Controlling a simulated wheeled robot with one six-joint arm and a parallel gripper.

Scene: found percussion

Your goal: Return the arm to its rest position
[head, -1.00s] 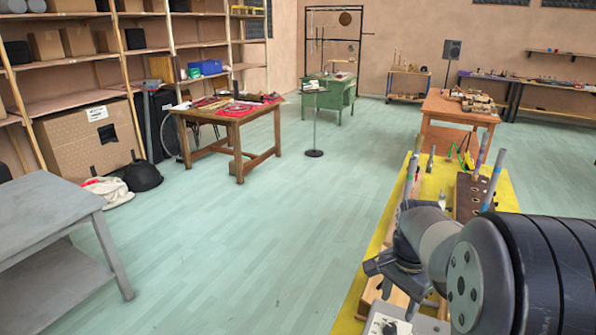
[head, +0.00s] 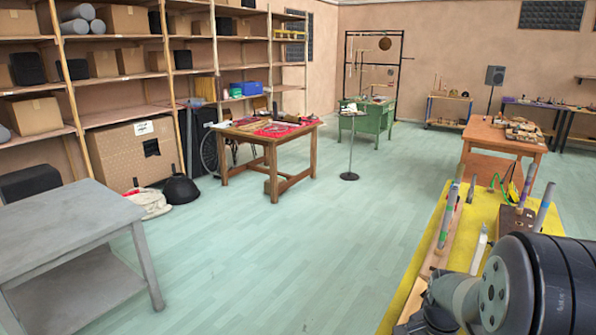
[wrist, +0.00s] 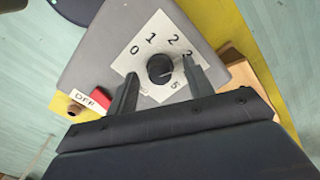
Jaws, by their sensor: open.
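My gripper (wrist: 158,85) is open in the wrist view, its two dark fingers apart with nothing held between them. Beyond the fingers is a grey control box (wrist: 95,55) with a black round knob (wrist: 160,68) on a white number dial and a red switch (wrist: 102,96) by an "OFF" label. The knob appears between the fingertips; I cannot tell how far off it is. In the head view my arm is at the lower right, and the fingertips are not clearly visible there.
A yellow-topped table (head: 408,304) with wooden bars and upright tubes (head: 449,215) lies beside my arm. A grey table (head: 65,233) stands at left, a wooden table (head: 262,139) with red cloth further back. A thin stand (head: 349,150) rises from the open green floor (head: 270,260).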

